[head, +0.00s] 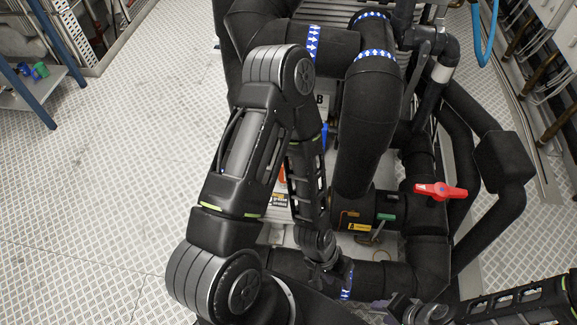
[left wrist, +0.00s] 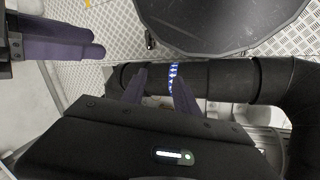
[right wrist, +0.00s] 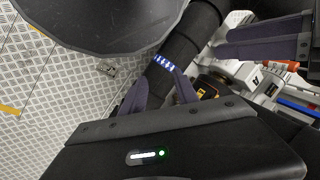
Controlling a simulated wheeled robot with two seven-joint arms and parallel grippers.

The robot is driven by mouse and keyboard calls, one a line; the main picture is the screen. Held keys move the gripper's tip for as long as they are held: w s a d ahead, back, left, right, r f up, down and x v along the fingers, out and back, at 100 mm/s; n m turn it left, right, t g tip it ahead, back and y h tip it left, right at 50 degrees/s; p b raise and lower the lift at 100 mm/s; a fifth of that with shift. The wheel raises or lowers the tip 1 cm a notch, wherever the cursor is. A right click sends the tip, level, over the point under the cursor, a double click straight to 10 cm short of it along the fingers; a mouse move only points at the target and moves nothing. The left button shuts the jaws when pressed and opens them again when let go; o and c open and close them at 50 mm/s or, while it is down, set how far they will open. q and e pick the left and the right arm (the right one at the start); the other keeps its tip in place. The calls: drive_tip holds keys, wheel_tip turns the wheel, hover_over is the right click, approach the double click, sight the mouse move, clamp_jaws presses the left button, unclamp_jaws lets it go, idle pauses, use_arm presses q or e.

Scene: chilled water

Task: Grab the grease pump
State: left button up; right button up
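I cannot pick out the grease pump for certain in any view. In the right wrist view, an orange-red part (right wrist: 278,64), a yellow-marked black part (right wrist: 206,90) and a blue rod (right wrist: 298,106) show among the equipment at the right; which of them belongs to the pump is unclear. My left gripper (head: 342,278) is low over the black pipe in the head view. Its fingers are apart and empty in the left wrist view (left wrist: 160,72). My right gripper (head: 384,304) is low, right of the left one. Its fingers are apart and empty in the right wrist view (right wrist: 160,76).
Thick black pipes (head: 366,120) with blue-white arrow bands fill the middle. A red valve handle (head: 440,192) sits at their right. My left arm hides part of the equipment behind it. A blue-framed shelf (head: 40,90) stands far left. Tread-plate floor (head: 110,170) is free at left.

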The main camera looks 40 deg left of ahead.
use_arm(q)
drive_tip(key=shift+s, duration=0.15)
use_arm(e)
drive_tip(key=shift+s, duration=0.15)
